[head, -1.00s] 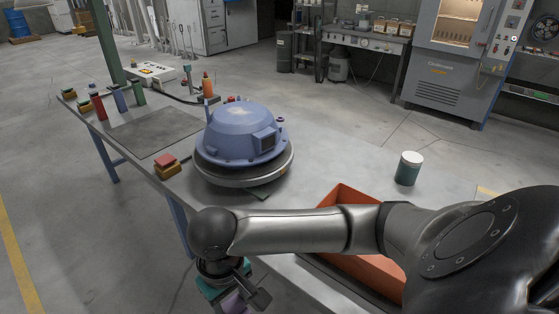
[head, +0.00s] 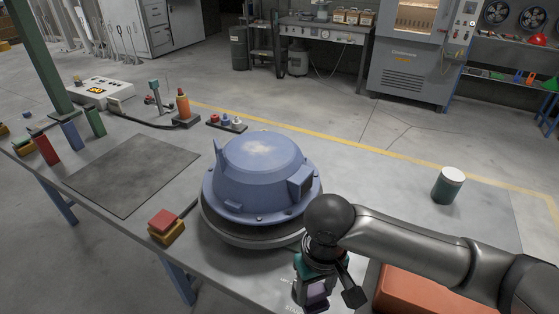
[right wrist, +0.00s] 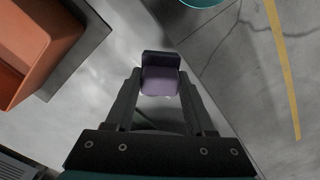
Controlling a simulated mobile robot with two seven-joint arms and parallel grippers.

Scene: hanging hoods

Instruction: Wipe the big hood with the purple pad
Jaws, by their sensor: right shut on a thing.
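The big hood (head: 255,175) is a blue domed casing with a flange and a box-shaped side port. It sits upright on a round grey turntable (head: 245,236) on the table, with a pale smudge on its crown. My right gripper (head: 326,290) is at the near right of the hood, apart from it, pointing down. It is shut on the purple pad (head: 316,291), which also shows between the fingers in the right wrist view (right wrist: 160,82). My right wrist hides part of the turntable's right edge. My left gripper is not in view.
An orange bin (head: 425,292) lies right of my gripper, partly behind my arm. A dark green canister (head: 448,186) stands at the table's right. A red and yellow button block (head: 166,226) is left of the turntable. A flat grey mat (head: 133,175) lies clear further left.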

